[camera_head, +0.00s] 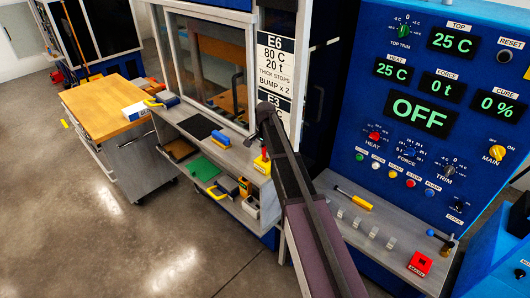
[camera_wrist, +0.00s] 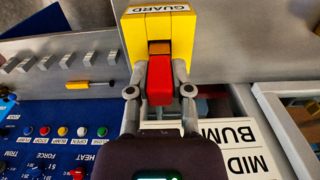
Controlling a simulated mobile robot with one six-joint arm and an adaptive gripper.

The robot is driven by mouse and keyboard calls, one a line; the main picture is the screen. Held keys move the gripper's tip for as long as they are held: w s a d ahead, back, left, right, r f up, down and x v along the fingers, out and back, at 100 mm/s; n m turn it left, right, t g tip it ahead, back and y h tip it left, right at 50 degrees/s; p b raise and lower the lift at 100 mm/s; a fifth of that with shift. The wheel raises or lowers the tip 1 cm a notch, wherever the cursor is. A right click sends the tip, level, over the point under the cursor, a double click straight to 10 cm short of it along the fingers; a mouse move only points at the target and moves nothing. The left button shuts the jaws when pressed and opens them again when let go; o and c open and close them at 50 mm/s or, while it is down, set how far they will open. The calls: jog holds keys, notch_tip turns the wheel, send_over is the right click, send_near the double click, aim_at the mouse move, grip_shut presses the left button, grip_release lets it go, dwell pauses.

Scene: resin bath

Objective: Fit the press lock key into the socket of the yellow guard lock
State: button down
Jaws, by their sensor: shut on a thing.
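The yellow guard lock (camera_wrist: 134,49) stands at the top middle of the wrist view, with a white GUARD label that reads upside down. The red press lock key (camera_wrist: 160,82) is between the fingers of my gripper (camera_wrist: 160,90), which is shut on it. The key lines up with the slot in the lock's middle, where an orange-brown part shows. I cannot tell how far the key is in the socket. In the head view the guard lock (camera_head: 261,165) sits on the grey ledge, with red showing at its top; my arm partly hides the fingers.
The blue control panel (camera_head: 461,117) stands to the right, above a grey shelf (camera_head: 341,223) with a yellow screwdriver (camera_head: 353,199) and several grey pieces. A glazed guard window (camera_head: 205,55) is behind the ledge. A wooden-topped cart (camera_head: 103,108) is left, with open floor before it.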

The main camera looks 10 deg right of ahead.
jog(key=shift+f+b, duration=0.4)
jog(key=shift+f, duration=0.05)
jog(key=shift+c, duration=2.2)
grip_release()
jog(key=shift+r, duration=0.15)
